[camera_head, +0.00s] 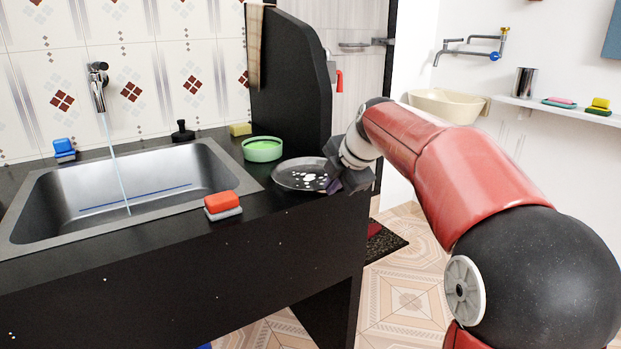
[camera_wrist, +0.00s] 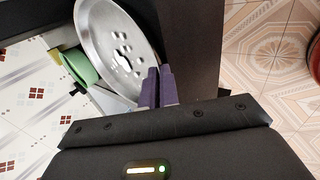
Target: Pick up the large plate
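The large plate (camera_head: 291,174) is a round grey metal dish with white spots on its face. It is at the right end of the black counter, right of the sink. Whether it is lifted clear of the counter I cannot tell. It also shows in the wrist view (camera_wrist: 97,38), seen at a slant. My gripper (camera_head: 333,180) is at the plate's right rim. In the wrist view, its two purple fingers (camera_wrist: 158,80) are close together with the rim running in between them, so it looks shut on the rim. The fingers hide that part of the rim.
A green bowl (camera_head: 262,149) stands just behind the plate. A red and grey sponge (camera_head: 222,205) lies at the front left, by the sink (camera_head: 140,195) with running water. A tall black panel (camera_head: 290,85) rises behind the plate. Open floor (camera_head: 400,270) lies right of the counter.

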